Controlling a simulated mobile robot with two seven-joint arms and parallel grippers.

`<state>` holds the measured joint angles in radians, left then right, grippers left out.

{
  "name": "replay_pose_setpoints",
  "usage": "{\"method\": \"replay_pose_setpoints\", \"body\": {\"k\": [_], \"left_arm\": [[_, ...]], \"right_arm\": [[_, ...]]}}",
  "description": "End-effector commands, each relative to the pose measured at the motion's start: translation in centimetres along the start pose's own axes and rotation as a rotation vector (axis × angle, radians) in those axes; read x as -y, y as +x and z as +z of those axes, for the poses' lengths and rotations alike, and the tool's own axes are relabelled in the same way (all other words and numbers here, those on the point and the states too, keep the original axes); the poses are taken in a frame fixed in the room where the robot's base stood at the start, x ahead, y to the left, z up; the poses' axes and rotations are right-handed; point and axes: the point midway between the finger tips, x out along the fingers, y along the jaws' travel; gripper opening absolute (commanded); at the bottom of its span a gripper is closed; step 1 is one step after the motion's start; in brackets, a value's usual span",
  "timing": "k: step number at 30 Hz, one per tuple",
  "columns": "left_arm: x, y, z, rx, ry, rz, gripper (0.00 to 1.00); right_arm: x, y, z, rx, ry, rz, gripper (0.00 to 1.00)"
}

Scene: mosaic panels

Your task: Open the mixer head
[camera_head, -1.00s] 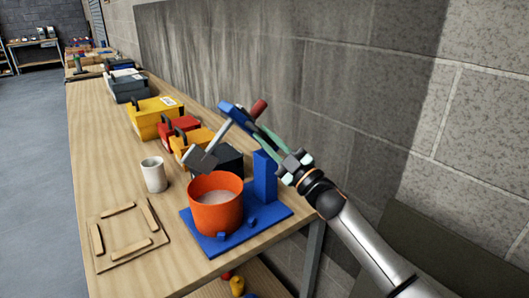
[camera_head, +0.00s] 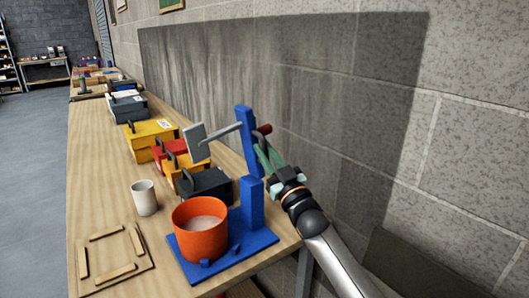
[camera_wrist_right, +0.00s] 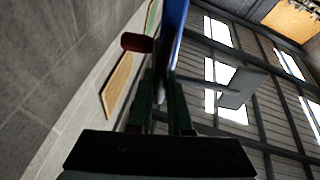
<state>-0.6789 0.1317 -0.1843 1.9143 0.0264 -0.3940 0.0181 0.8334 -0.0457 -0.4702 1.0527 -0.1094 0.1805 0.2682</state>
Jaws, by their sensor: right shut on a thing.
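The mixer stands on a blue base plate (camera_head: 255,246) with a blue upright post (camera_head: 252,203). Its blue head (camera_head: 244,135) is raised, nearly upright above the post. A grey paddle (camera_head: 196,143) sticks out from the head to the left, clear of the orange bowl (camera_head: 201,238), which holds pale contents. A dark red knob (camera_head: 264,129) is on the head's right side. My right gripper (camera_head: 262,157) is shut on the head from the right. In the right wrist view the blue head (camera_wrist_right: 173,40) lies between the fingers (camera_wrist_right: 163,100), with the red knob (camera_wrist_right: 137,42) beside it. My left gripper is not in view.
The mixer is at the near end of a long wooden table (camera_head: 95,195). A white cup (camera_head: 144,198) and a wooden frame (camera_head: 110,254) are to its left. Several toolboxes (camera_head: 150,138) stand behind it. A block wall (camera_head: 340,90) runs along the right.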

Motion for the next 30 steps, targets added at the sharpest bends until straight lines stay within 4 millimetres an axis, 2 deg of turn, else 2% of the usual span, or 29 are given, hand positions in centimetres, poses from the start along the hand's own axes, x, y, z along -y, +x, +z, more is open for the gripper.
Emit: {"method": "replay_pose_setpoints", "body": {"k": [10,11,19,30], "left_arm": [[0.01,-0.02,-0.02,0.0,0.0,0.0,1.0],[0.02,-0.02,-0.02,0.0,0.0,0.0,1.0],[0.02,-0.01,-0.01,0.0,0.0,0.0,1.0],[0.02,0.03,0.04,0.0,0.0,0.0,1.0]], "right_arm": [[-0.33,0.11,-0.33,-0.005,0.003,0.005,0.0],[-0.33,0.1,-0.33,-0.005,0.003,0.005,0.18],[-0.17,0.03,-0.12,-0.002,0.001,0.003,0.47],[-0.13,-0.57,0.08,0.001,0.0,0.002,0.47]]}}
